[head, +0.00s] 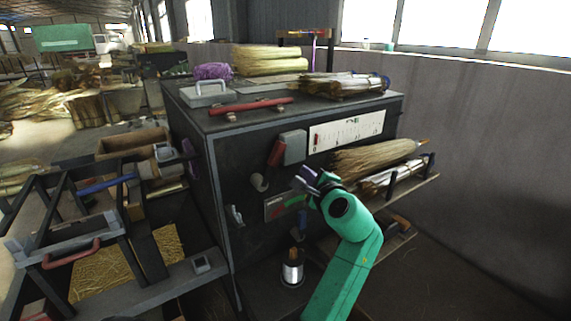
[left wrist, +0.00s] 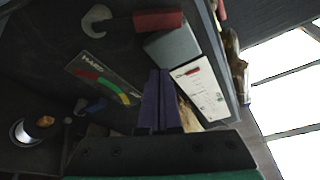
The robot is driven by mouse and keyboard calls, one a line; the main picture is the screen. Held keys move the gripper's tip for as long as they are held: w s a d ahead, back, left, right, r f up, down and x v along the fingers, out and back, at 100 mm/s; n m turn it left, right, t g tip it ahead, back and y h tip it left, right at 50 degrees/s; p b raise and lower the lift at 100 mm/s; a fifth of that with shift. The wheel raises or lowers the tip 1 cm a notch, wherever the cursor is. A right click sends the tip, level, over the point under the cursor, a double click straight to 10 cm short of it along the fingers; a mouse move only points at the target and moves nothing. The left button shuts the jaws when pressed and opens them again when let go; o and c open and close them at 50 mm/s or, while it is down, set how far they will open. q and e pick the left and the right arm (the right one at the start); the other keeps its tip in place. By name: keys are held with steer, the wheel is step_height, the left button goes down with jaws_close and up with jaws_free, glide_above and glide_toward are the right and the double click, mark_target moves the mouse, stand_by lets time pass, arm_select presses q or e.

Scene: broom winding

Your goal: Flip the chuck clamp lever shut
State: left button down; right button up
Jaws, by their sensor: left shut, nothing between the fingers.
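I cannot tell for certain that this is the chuck clamp lever. My left gripper (head: 304,180), with purple fingers, is shut and empty, below and right of the red grip and apart from it. My right gripper is not in view.
A colored gauge plate (head: 285,205) is beside my fingers. A white label (head: 346,131) and a shelf of broom fibre (head: 375,158) lie to the right. A frame with a blue bar (head: 105,184) stands left.

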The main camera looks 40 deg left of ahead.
arm_select(q)
steer(key=shift+w+f, duration=0.1)
steer(key=shift+w, duration=0.05)
steer(key=p, duration=0.2)
glide_toward(291, 156)
steer(key=x, duration=0.5)
steer(key=shift+w+f, duration=0.15)
steer(key=shift+w, duration=0.05)
steer(key=shift+w+a+p, duration=0.2)
steer(key=shift+a+p, duration=0.25)
steer(key=shift+a, duration=0.1)
steer(key=shift+s+a+r+p, duration=0.15)
steer(key=shift+s+r+p, duration=0.2)
steer(key=shift+s, duration=0.25)
steer(key=shift+s+a+r+p, duration=0.15)
steer(key=shift+s+r+p, duration=0.15)
steer(key=shift+s+p, duration=0.25)
steer(key=shift+s+r, duration=0.15)
steer(key=shift+s, duration=0.45)
steer(key=shift+w, duration=0.15)
steer(key=shift+a, duration=0.15)
